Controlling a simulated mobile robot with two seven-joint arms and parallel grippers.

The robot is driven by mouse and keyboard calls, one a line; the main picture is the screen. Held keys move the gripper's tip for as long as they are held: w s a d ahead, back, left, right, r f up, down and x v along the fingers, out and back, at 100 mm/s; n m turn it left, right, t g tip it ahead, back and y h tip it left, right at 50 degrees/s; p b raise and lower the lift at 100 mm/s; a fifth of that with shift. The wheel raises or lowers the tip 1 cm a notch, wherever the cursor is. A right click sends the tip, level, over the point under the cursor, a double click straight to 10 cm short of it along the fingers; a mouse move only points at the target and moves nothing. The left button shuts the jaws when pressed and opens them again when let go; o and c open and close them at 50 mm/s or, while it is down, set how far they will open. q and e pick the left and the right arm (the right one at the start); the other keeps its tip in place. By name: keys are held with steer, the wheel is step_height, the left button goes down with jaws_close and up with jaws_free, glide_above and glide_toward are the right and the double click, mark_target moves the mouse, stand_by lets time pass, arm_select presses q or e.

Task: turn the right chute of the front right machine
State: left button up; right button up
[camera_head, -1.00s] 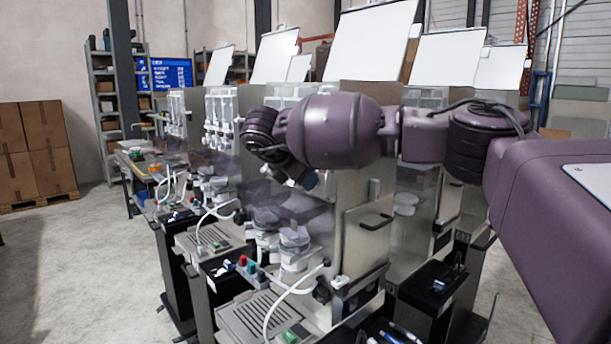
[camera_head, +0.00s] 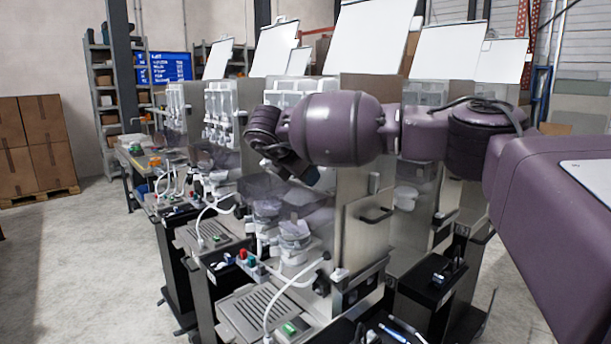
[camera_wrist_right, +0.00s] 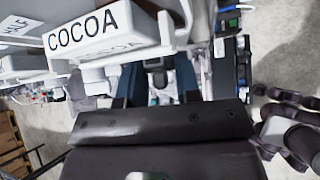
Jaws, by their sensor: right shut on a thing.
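The front right machine (camera_head: 365,225) is a steel dispenser with a clear front cover, and my right arm reaches across its upper front. My right gripper (camera_head: 308,176) is at the machine's front, partly hidden by my own wrist. In the right wrist view the gripper (camera_wrist_right: 158,85) shows its dark fingers beyond the dark palm bar. It is shut on a part of the machine, taken to be the right chute, but the held part is hard to make out. A white canister part labelled COCOA (camera_wrist_right: 95,35) is close at the upper left. My left gripper is not in view.
Below are a drip tray (camera_head: 262,310) and a white hose (camera_head: 290,290). A dark side tray (camera_head: 432,285) stands at the right. More dispensers (camera_head: 215,120) line up toward the back left. Open floor (camera_head: 70,260) lies at the left.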

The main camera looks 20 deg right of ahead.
steer(key=shift+w+f+g+b, duration=0.15)
steer(key=shift+g+b, duration=0.25)
steer(key=shift+b, duration=0.7)
steer(key=shift+n+g+h+b, duration=0.3)
steer(key=shift+n+b, duration=0.1)
steer(key=shift+a+r+n+g, duration=0.1)
steer(key=shift+r+n+g, duration=0.2)
steer(key=shift+g, duration=0.2)
steer(key=shift+w+n+g+h+p, duration=0.15)
steer(key=shift+n+g+h+p, duration=0.35)
steer(key=shift+g+p, duration=0.6)
steer(key=shift+p, duration=0.4)
arm_select(q)
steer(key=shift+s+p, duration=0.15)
steer(key=shift+p, duration=0.2)
arm_select(e)
steer(key=shift+f, duration=0.15)
steer(key=o, duration=0.6)
